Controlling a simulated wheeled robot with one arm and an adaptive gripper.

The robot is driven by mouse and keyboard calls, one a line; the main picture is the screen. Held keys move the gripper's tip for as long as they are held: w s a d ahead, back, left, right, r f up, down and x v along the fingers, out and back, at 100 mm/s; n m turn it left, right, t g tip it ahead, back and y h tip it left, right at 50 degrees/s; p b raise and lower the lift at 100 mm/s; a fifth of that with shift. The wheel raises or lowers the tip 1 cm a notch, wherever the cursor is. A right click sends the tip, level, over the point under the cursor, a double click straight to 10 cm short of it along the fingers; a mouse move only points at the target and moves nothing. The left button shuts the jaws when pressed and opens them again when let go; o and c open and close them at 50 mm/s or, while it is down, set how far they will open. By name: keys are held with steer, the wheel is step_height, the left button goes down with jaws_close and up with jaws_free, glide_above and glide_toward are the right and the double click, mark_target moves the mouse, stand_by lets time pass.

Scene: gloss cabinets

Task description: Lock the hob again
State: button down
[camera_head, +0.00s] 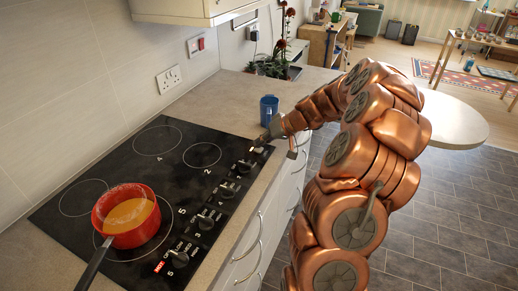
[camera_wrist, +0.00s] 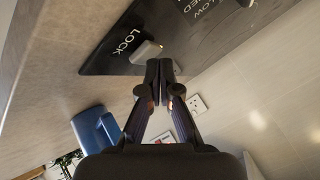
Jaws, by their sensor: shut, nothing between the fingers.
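The black hob (camera_head: 130,175) lies in the worktop, with a row of knobs along its right side. In the wrist view the hob's corner (camera_wrist: 100,55) carries the printed word LOCK. A small light grey lock switch (camera_wrist: 147,50) sits beside that word, with a small lit spot at its end. My gripper (camera_wrist: 161,72) is shut and empty, its fingertips just by the switch. Whether they touch it I cannot tell. In the head view my gripper (camera_head: 266,138) is at the hob's far right corner, and the switch is mostly hidden there.
A red pot (camera_head: 126,216) with orange contents stands on the hob's near left, handle toward the front. A blue mug (camera_head: 269,108) stands on the worktop (camera_head: 215,100) just behind my gripper; it also shows in the wrist view (camera_wrist: 95,130). Plants (camera_head: 275,62) stand farther back.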

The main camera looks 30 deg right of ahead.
mark_target(260, 149)
steer(key=shift+r, duration=3)
steer(key=shift+a, duration=0.1)
